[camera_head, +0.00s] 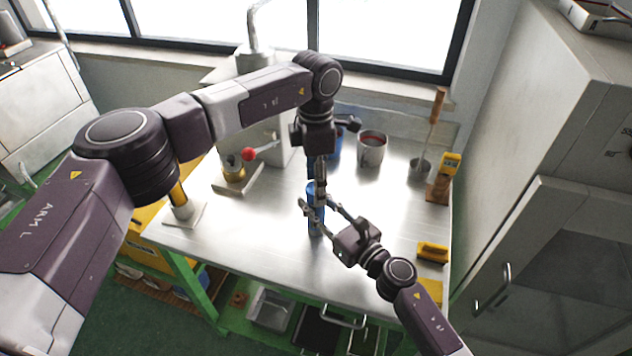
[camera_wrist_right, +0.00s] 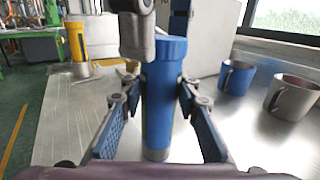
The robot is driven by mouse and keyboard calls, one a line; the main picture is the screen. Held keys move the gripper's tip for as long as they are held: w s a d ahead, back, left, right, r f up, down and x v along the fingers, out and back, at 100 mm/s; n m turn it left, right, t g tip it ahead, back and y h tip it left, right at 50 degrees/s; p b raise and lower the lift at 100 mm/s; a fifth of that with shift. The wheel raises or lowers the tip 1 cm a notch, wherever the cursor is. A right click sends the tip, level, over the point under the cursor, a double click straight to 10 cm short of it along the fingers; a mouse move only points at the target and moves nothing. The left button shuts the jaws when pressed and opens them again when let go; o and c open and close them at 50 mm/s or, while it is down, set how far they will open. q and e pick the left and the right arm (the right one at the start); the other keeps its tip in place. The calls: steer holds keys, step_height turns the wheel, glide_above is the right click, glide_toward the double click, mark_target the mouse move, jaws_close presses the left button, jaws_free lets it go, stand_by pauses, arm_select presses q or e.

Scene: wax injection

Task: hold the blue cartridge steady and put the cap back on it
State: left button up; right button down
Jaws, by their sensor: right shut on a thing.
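The blue cartridge (camera_head: 316,224) stands upright on the steel table; it also shows in the right wrist view (camera_wrist_right: 160,110). My right gripper (camera_head: 318,208) is shut on its body, with a finger pad on each side in the wrist view (camera_wrist_right: 162,125). The blue cap (camera_wrist_right: 171,48) sits at the cartridge's top; I cannot tell whether it is fully seated. My left gripper (camera_head: 320,195) points down from above, its fingers at the cap. In the wrist view one finger overlaps the cap's left side; whether they grip it is unclear.
A metal mug (camera_head: 372,152) and a blue mug (camera_head: 336,147) stand behind. A yellow cartridge (camera_wrist_right: 77,42) stands in a holder at the left. A red-knobbed device (camera_head: 235,172) is left of centre. Yellow items (camera_head: 432,252) lie near the right edge.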

arm_select(q)
step_height(320, 180, up, 12)
stand_by(0.6)
arm_select(e)
steer(key=c, duration=1.4)
jaws_free()
steer(key=v, duration=1.2)
